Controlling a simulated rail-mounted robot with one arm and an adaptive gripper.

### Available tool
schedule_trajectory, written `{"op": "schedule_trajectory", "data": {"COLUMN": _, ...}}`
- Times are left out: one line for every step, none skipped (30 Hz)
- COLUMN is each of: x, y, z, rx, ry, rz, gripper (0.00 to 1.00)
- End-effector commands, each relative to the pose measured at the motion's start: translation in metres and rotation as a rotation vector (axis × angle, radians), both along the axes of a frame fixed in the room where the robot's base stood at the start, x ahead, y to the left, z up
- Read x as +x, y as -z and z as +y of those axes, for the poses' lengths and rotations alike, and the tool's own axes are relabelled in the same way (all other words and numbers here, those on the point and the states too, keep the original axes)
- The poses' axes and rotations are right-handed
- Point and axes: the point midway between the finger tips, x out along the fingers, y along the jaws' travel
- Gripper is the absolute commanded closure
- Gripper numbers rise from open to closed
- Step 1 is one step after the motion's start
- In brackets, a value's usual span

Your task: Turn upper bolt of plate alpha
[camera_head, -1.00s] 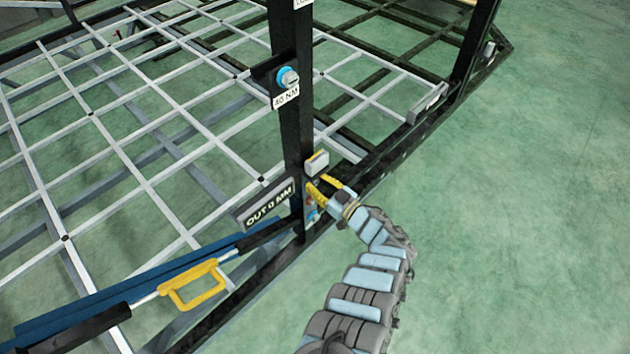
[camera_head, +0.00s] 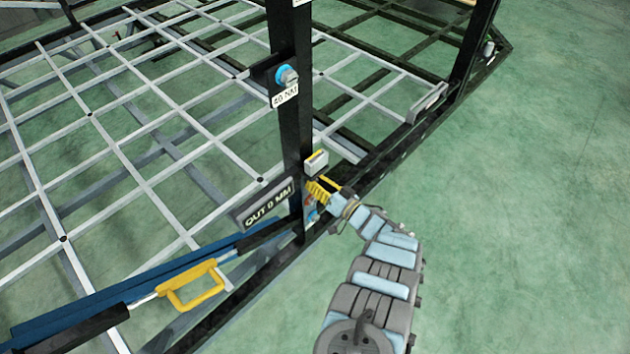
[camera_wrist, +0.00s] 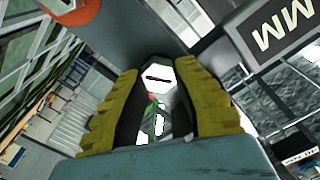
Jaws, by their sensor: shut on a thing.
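A pale hexagonal bolt head (camera_wrist: 158,77) with a dark slot mark shows between the two yellow fingers in the wrist view. My gripper (camera_wrist: 158,92) is shut on it, with one finger on each side. In the head view my gripper (camera_head: 320,189) is at the lower part of the black post (camera_head: 297,135), just below a small grey box with a yellow top (camera_head: 316,161). The fingers hide the bolt there. A small plate with orange and blue marks (camera_head: 310,208) shows just below the fingers; I cannot read any name on it.
A sign "OUT 0 MM" (camera_head: 265,206) sits left of my gripper. A yellow handle (camera_head: 192,288) is at lower left. The green floor (camera_head: 530,220) to the right is clear.

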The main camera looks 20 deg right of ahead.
Motion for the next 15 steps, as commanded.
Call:
{"op": "schedule_trajectory", "data": {"x": -0.0016, "y": 0.0014, "z": -0.0015, "rx": 0.003, "ry": 0.002, "rz": 0.004, "gripper": 1.0}}
{"op": "schedule_trajectory", "data": {"x": -0.0016, "y": 0.0014, "z": -0.0015, "rx": 0.004, "ry": 0.002, "rz": 0.004, "gripper": 1.0}}
{"op": "schedule_trajectory", "data": {"x": -0.0016, "y": 0.0015, "z": -0.0014, "rx": 0.004, "ry": 0.002, "rz": 0.005, "gripper": 1.0}}
{"op": "schedule_trajectory", "data": {"x": -0.0016, "y": 0.0015, "z": -0.0013, "rx": 0.005, "ry": 0.002, "rz": 0.005, "gripper": 1.0}}
{"op": "schedule_trajectory", "data": {"x": -0.0016, "y": 0.0014, "z": -0.0014, "rx": 0.005, "ry": 0.002, "rz": 0.005, "gripper": 1.0}}
{"op": "schedule_trajectory", "data": {"x": -0.0016, "y": 0.0015, "z": -0.0013, "rx": 0.005, "ry": 0.002, "rz": 0.005, "gripper": 1.0}}
{"op": "schedule_trajectory", "data": {"x": -0.0015, "y": 0.0014, "z": -0.0012, "rx": 0.004, "ry": 0.002, "rz": 0.005, "gripper": 1.0}}
{"op": "schedule_trajectory", "data": {"x": -0.0015, "y": 0.0014, "z": -0.0012, "rx": 0.004, "ry": 0.002, "rz": 0.005, "gripper": 1.0}}
{"op": "schedule_trajectory", "data": {"x": -0.0015, "y": 0.0013, "z": -0.0012, "rx": 0.005, "ry": 0.001, "rz": 0.004, "gripper": 1.0}}
{"op": "schedule_trajectory", "data": {"x": -0.0015, "y": 0.0013, "z": -0.0012, "rx": 0.005, "ry": 0.001, "rz": 0.004, "gripper": 1.0}}
{"op": "schedule_trajectory", "data": {"x": -0.0015, "y": 0.0013, "z": -0.0012, "rx": 0.005, "ry": 0.001, "rz": 0.004, "gripper": 1.0}}
{"op": "schedule_trajectory", "data": {"x": -0.0014, "y": 0.0012, "z": -0.0013, "rx": 0.005, "ry": 0.001, "rz": 0.004, "gripper": 0.69}}
{"op": "schedule_trajectory", "data": {"x": -0.0014, "y": 0.0013, "z": -0.0012, "rx": 0.005, "ry": 0.001, "rz": 0.004, "gripper": 0.6}}
{"op": "schedule_trajectory", "data": {"x": -0.0013, "y": 0.0013, "z": -0.0012, "rx": 0.005, "ry": 0.001, "rz": 0.004, "gripper": 0.52}}
{"op": "schedule_trajectory", "data": {"x": -0.0012, "y": 0.0012, "z": -0.001, "rx": 0.004, "ry": 0.001, "rz": 0.004, "gripper": 0.41}}
